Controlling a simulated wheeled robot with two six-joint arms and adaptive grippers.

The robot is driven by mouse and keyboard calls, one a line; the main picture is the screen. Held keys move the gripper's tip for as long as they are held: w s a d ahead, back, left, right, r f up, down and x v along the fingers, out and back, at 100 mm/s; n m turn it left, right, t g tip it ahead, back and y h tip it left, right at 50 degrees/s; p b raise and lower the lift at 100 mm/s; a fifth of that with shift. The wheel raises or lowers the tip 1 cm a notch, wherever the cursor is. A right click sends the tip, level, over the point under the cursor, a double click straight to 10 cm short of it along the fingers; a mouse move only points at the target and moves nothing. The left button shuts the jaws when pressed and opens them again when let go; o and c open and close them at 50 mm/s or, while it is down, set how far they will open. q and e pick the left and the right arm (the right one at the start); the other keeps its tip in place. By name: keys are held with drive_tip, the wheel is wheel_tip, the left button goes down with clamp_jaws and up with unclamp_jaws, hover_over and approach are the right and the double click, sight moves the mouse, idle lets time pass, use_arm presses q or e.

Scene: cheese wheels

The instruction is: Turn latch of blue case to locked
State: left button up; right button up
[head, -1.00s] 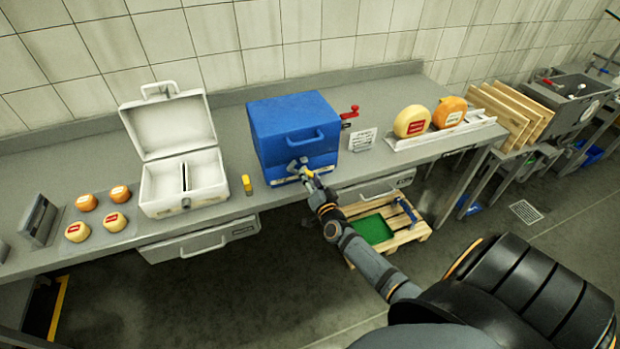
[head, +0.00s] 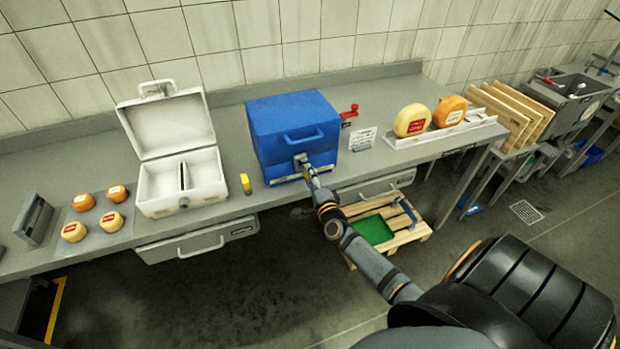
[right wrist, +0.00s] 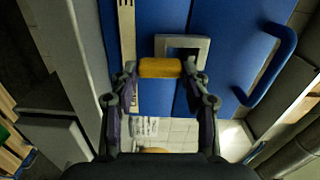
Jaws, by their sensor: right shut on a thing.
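The blue case (head: 292,121) stands closed on the grey counter, its handle on the front. Its latch (head: 300,158) is a grey plate low on the front; in the right wrist view the plate (right wrist: 190,43) shows with a yellow grip (right wrist: 160,68) beside it. My right gripper (head: 305,166) is at the latch. In the right wrist view my right gripper (right wrist: 160,75) is shut on the yellow latch grip, a finger at each end. The lock marking cannot be read. My left gripper is out of view.
An open white case (head: 183,208) and a small yellow block (head: 246,184) stand left of the blue case. A red-handled item (head: 349,112), a small sign (head: 362,139) and cheese wheels (head: 411,121) are to the right. A drawer handle (head: 378,192) sits below the counter.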

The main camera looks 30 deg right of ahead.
drive_tip(key=shift+m, duration=0.4)
drive_tip(key=o, duration=1.2)
drive_tip(key=shift+c, duration=0.2)
drive_tip(key=v, duration=1.2)
